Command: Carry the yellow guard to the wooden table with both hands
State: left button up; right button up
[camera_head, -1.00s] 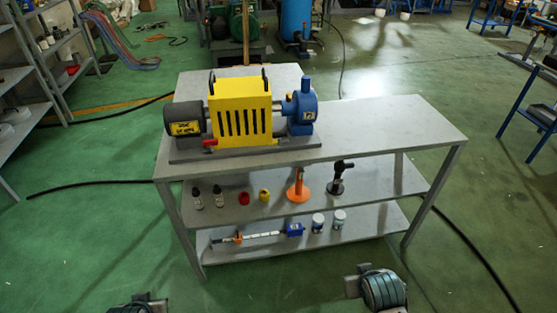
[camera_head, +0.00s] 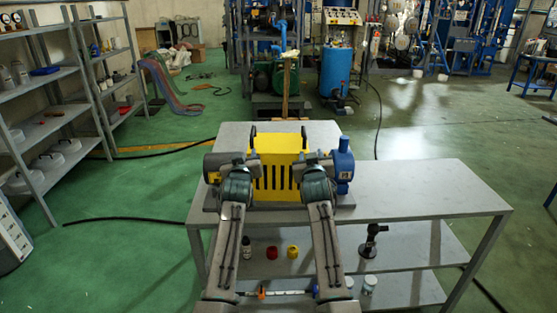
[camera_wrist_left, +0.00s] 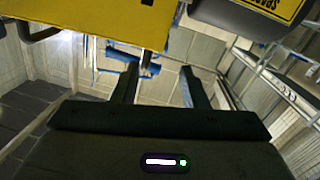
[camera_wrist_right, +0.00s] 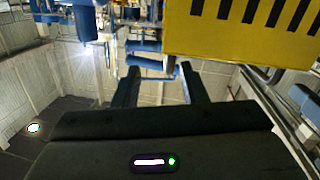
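The yellow guard (camera_head: 278,147) sits on the pump set on the grey bench, between a dark motor on the left and a blue pump housing on the right. It has black handles on top and dark slots in front. My left gripper (camera_head: 238,158) is at its left side and my right gripper (camera_head: 313,158) at its right side. In the left wrist view the fingers are apart and empty, with the guard (camera_wrist_left: 85,22) close by. In the right wrist view the fingers are also apart, near a dark handle end under the guard (camera_wrist_right: 240,35). I see no wooden table.
The grey bench (camera_head: 420,190) has free top on the right. Its lower shelf holds bottles, red and yellow pieces and a black tool (camera_head: 371,240). The blue pump housing (camera_head: 343,165) stands close to my right gripper. Grey shelving (camera_head: 40,180) stands at the left; green floor lies around.

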aim_at(251, 136)
pick_arm(q)
jog(key=shift+w+d+r+t, duration=0.15)
jog(key=shift+w+d+r, duration=0.2)
jog(key=shift+r, duration=0.3)
jog(key=shift+w+d+r+t, duration=0.15)
jog(key=shift+d+r, duration=0.25)
jog(key=shift+r, duration=0.2)
pick_arm(e)
jog(key=shift+w+a+r+t, duration=0.15)
jog(key=shift+w+a+r, duration=0.2)
jog(key=shift+r, duration=0.3)
jog(key=shift+w+a+r+t, duration=0.15)
jog(key=shift+a+r, duration=0.25)
jog(key=shift+r, duration=0.2)
pick_arm(q)
jog(key=shift+w, duration=0.1)
pick_arm(e)
jog(key=shift+w, duration=0.1)
pick_arm(q)
jog(key=shift+w, duration=5.3)
pick_arm(e)
jog(key=shift+w+d, duration=0.1)
jog(key=shift+w, duration=5.2)
pick_arm(q)
jog(key=shift+c, duration=0.2)
pick_arm(e)
jog(key=shift+c, duration=0.2)
